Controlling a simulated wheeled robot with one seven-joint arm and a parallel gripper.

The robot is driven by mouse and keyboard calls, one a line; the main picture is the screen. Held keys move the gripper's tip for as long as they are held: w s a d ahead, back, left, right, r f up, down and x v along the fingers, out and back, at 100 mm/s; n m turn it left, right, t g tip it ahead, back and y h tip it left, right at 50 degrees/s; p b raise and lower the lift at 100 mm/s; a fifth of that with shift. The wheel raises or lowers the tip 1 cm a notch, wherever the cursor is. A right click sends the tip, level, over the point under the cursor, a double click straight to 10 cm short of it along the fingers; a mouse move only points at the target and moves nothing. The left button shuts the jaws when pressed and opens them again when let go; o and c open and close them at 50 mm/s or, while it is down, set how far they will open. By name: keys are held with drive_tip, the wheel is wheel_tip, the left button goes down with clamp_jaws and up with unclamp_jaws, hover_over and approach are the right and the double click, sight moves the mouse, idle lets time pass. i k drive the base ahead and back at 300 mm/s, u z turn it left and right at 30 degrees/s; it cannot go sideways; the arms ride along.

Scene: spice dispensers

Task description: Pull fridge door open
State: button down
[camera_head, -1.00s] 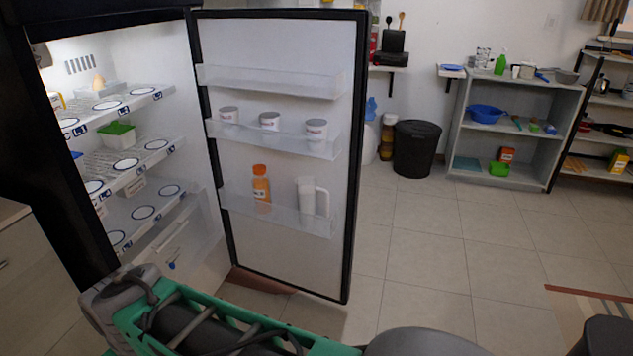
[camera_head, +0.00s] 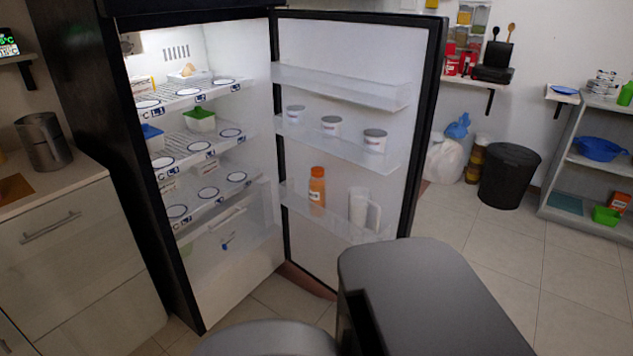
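The fridge (camera_head: 142,180) has a black body and a lit white interior with shelves. Its door (camera_head: 345,45) stands wide open, swung to the right, with its white inner side facing me. Three clear door bins show: the top one is empty, the middle one (camera_head: 345,150) holds three small white cups, and the lower one holds an orange bottle (camera_head: 317,186) and a white pitcher (camera_head: 363,208). The door's handle is on the far side and hidden. A dark part of my own body covers the floor in front of the door. My gripper is not in view.
A cabinet (camera_head: 85,255) with a worktop and a metal container (camera_head: 43,141) stands left of the fridge. A black bin (camera_head: 509,175) and a grey shelf unit (camera_head: 586,190) stand at the right. Tiled floor (camera_head: 490,245) is free between them and the door.

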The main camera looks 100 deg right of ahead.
sight(369, 70)
drive_tip(key=u, duration=0.2)
drive_tip(key=k, duration=0.9)
drive_tip(key=z, duration=1.6)
drive_tip(key=i, duration=0.5)
drive_tip(key=u, duration=0.1)
